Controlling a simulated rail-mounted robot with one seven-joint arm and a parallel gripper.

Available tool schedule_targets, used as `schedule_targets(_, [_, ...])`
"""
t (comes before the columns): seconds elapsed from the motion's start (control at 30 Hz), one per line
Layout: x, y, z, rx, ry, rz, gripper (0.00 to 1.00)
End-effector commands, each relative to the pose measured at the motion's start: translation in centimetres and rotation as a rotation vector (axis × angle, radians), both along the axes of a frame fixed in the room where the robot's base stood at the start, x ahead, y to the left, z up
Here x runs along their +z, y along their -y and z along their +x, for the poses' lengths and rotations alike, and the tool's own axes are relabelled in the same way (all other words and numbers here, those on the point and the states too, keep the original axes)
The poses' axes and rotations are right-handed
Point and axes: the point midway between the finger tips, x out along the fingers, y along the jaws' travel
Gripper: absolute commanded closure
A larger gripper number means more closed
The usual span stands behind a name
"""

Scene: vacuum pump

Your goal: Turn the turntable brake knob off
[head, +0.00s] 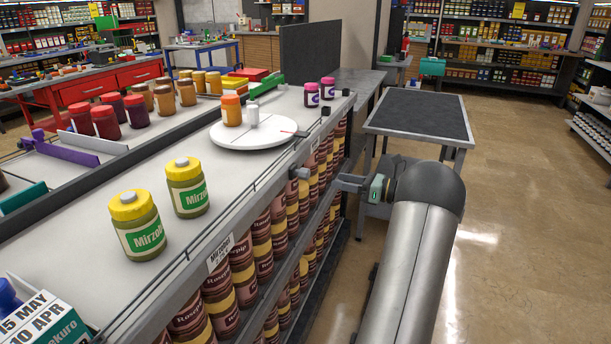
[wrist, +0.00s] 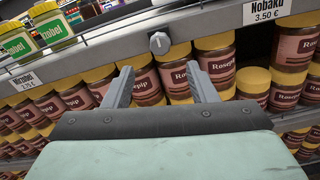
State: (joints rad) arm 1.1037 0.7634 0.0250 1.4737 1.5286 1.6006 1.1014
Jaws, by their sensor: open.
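The brake knob (head: 299,173) is a small grey knob on the front edge of the counter, below the turntable. In the wrist view the knob (wrist: 159,43) shows face-on, with a light mark on it, just beyond and between my fingertips. My gripper (head: 347,181) is open and empty, in front of the counter edge and to the right of the knob. In the wrist view my gripper (wrist: 159,68) points at the edge, apart from the knob.
Rows of brown Rosepip jars (wrist: 214,65) fill the shelves below the edge, behind my fingers. Yellow-lidded green jars (head: 138,228) stand on the counter at left, purple jars (head: 312,94) beyond the turntable. A dark-topped table (head: 418,118) stands right; the floor beyond is clear.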

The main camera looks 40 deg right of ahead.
Motion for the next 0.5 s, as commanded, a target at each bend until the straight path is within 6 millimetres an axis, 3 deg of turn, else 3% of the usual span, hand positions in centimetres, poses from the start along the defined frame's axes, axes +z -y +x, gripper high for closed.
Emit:
schedule_targets(0.3, [0.0,-3.7,6.1,0.003,-0.001,-0.002,0.48])
schedule_targets(0.5, [0.0,-5.3,8.8,0.001,-0.001,-0.002,0.48])
